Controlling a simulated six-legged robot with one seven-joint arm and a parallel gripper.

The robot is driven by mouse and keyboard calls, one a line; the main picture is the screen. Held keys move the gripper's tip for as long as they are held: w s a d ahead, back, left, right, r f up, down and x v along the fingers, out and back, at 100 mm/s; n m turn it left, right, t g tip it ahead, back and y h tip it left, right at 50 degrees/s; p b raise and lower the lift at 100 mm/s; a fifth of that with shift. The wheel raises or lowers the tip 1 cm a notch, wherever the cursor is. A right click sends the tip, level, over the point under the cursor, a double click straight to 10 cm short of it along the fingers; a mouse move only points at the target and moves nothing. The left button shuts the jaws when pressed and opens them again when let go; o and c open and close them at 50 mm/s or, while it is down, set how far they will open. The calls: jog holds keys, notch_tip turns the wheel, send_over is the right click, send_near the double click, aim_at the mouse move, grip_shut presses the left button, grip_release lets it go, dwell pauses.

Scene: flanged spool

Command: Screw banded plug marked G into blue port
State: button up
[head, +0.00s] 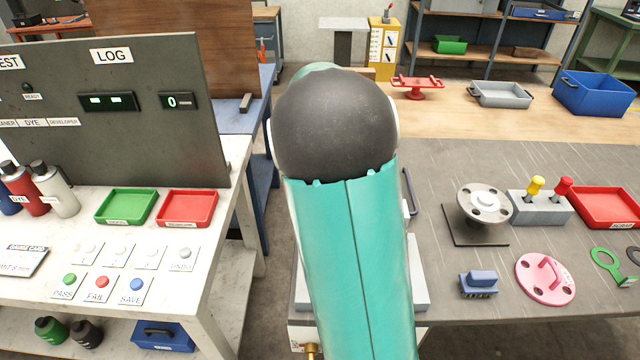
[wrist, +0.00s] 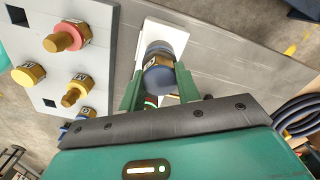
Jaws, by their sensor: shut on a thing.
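In the wrist view, my gripper (wrist: 160,82) is shut on a plug (wrist: 160,72) with a dark blue-grey round end and a brass-coloured hex part. A small pale label shows on it, but I cannot read the letter. A grey plate (wrist: 48,48) stands to the left, apart from the held plug. It carries several brass fittings, one with a red ring (wrist: 76,34), one with a yellow hex (wrist: 28,74). A bit of blue (wrist: 66,130) shows at the plate's lower part, mostly hidden by my gripper body; I cannot tell if it is the blue port. The head view hides my gripper behind my arm.
In the head view, a grey flanged spool (head: 484,205) stands on the right bench, with a pink flange (head: 545,279) and blue brush (head: 478,284) in front. A white bench (head: 190,230) with buttons and trays is at left. In the wrist view, dark coiled hose (wrist: 296,120) lies right.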

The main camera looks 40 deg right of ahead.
jog(key=m, duration=0.5)
jog(key=shift+m, duration=0.4)
jog(key=m, duration=0.6)
jog(key=m, duration=0.6)
jog(key=shift+f, duration=0.1)
jog(key=m, duration=0.6)
jog(key=o, duration=1.3)
jog(key=shift+c, duration=0.2)
